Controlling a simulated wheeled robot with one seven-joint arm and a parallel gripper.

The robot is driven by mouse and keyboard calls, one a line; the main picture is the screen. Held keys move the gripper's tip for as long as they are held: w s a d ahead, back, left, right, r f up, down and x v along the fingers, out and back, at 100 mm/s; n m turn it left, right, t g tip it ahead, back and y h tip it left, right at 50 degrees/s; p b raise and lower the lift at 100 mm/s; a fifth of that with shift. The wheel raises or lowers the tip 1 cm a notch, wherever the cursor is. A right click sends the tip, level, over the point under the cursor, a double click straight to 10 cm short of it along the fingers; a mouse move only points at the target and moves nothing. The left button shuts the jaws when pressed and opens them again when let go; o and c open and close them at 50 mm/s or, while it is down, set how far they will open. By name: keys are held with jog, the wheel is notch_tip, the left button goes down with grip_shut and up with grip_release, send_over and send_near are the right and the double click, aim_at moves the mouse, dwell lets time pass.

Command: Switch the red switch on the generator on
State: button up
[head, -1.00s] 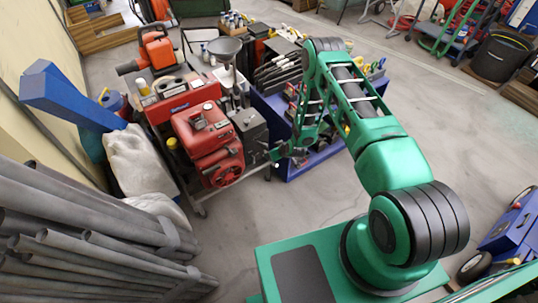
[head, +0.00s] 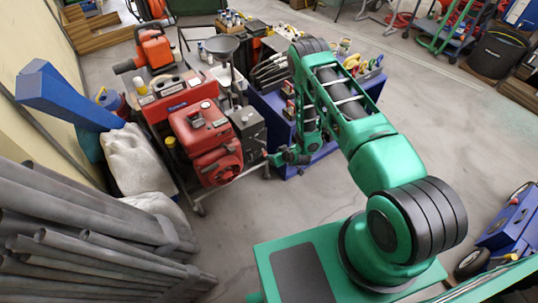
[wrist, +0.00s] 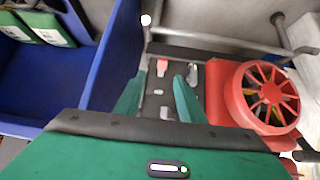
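The red generator (head: 205,135) stands on a cart at left of centre in the head view, with a dark box (head: 248,128) on its right side. In the wrist view the dark panel (wrist: 173,80) of this box lies ahead, beside the red round fan cover (wrist: 265,95). A small red switch (wrist: 161,66) sits near the panel's far end, with several pale fittings nearby. Its on or off position cannot be told. My gripper (wrist: 158,92) is open and empty, its green fingers apart, facing the panel. In the head view my gripper (head: 272,158) is just right of the generator.
A blue bin (wrist: 105,65) is close on the left in the wrist view. In the head view a blue workbench (head: 300,165) with tools stands behind my arm. Grey pipes (head: 90,245) fill the lower left. Floor between the cart and my base is clear.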

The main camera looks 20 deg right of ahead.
jog(key=t, duration=0.2)
send_near(265, 153)
jog(key=s+d+f, duration=0.2)
jog(key=w+a+f, duration=0.1)
jog(key=w, duration=0.1)
jog(key=w+a+f+t+y, duration=0.1)
jog(key=w, duration=0.2)
jog(key=w+a+f+t+y, duration=0.1)
jog(key=w, duration=0.2)
jog(key=shift+w+f, duration=0.1)
jog(key=shift+f, duration=0.05)
dwell(0.3)
grip_shut()
